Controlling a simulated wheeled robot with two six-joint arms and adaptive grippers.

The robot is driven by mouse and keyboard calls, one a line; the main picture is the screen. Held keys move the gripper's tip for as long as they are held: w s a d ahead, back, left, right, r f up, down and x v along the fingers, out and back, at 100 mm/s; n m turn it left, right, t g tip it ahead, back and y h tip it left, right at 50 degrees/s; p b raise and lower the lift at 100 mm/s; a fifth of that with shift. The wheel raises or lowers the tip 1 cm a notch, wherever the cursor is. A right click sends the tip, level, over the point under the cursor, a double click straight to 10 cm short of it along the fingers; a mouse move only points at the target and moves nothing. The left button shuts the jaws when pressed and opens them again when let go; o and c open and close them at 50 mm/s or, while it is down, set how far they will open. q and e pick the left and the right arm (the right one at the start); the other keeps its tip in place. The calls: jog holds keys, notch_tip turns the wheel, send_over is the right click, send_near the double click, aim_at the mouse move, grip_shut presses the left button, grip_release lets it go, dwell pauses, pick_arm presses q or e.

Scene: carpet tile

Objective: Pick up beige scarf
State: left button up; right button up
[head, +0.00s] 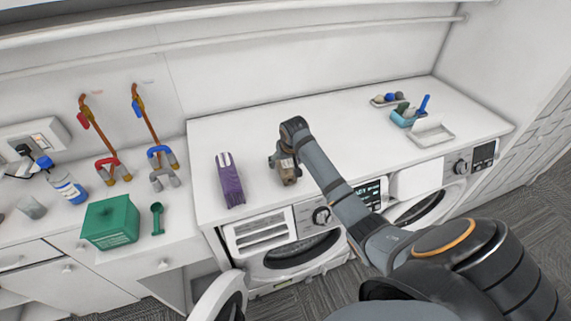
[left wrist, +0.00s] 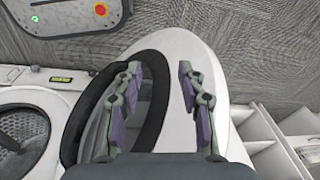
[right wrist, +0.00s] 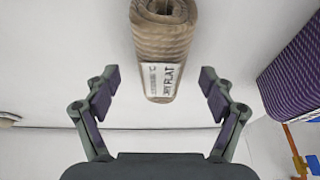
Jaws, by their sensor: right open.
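The beige scarf is rolled up, with a white label on its near end, and lies on the white countertop. It shows in the right wrist view (right wrist: 160,40) and, small and partly covered by my gripper, in the head view (head: 289,174). My right gripper (right wrist: 160,82) is open. In the right wrist view the scarf's labelled end appears between the fingertips, with a gap on both sides. In the head view my right gripper (head: 281,158) is at the scarf. My left gripper (left wrist: 148,95) is open and empty in front of an open round washer door (left wrist: 190,60).
A purple rolled item (head: 230,182) lies left of the scarf and also shows in the right wrist view (right wrist: 295,75). A white tray (head: 429,132) is at the right. The countertop between is clear.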

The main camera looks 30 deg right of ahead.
jog(key=x, duration=0.2)
jog(key=shift+w+f, duration=0.2)
jog(key=shift+s, duration=0.1)
jog(key=c, duration=1.2)
pick_arm(q)
jog(key=shift+s+a+r, duration=0.1)
jog(key=shift+s+r, duration=0.1)
jog(key=shift+s, duration=0.35)
jog(key=shift+s+r, duration=0.2)
jog(key=shift+s, duration=0.3)
pick_arm(e)
jog(key=shift+c, duration=0.5)
jog(key=shift+r, duration=0.1)
